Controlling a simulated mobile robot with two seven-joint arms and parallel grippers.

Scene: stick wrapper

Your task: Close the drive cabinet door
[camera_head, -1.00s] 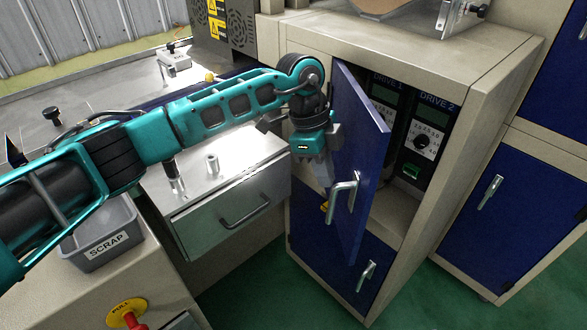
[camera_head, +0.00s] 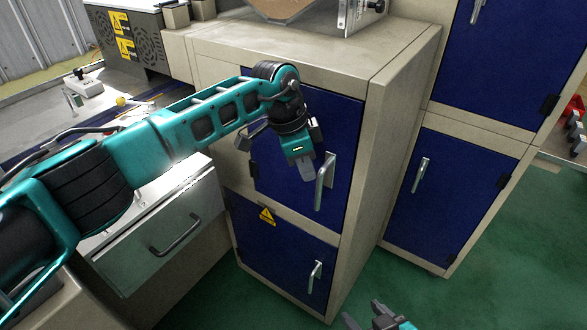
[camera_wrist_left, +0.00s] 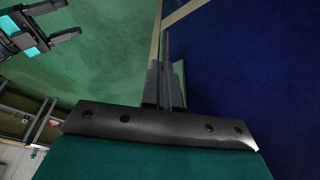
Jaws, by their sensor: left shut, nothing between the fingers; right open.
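The drive cabinet door (camera_head: 341,120) is the upper blue door with a silver upright handle (camera_head: 325,182). It covers the cabinet opening and looks flush with the frame, or nearly so; I cannot tell if a thin gap is left. The drive units behind it are hidden. My left gripper (camera_head: 306,172) is shut and empty in front of the door, just left of the handle. In the left wrist view its fingers (camera_wrist_left: 165,85) are close to the blue door (camera_wrist_left: 250,70); contact is unclear. My right gripper (camera_head: 372,314) is open, low at the bottom edge, away from the door.
A lower blue door (camera_head: 275,250) with its own handle is below, shut. A steel drawer unit (camera_head: 150,225) stands left of the cabinet. Another blue cabinet (camera_head: 450,185) stands at the right. Green floor (camera_head: 480,270) is free in front.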

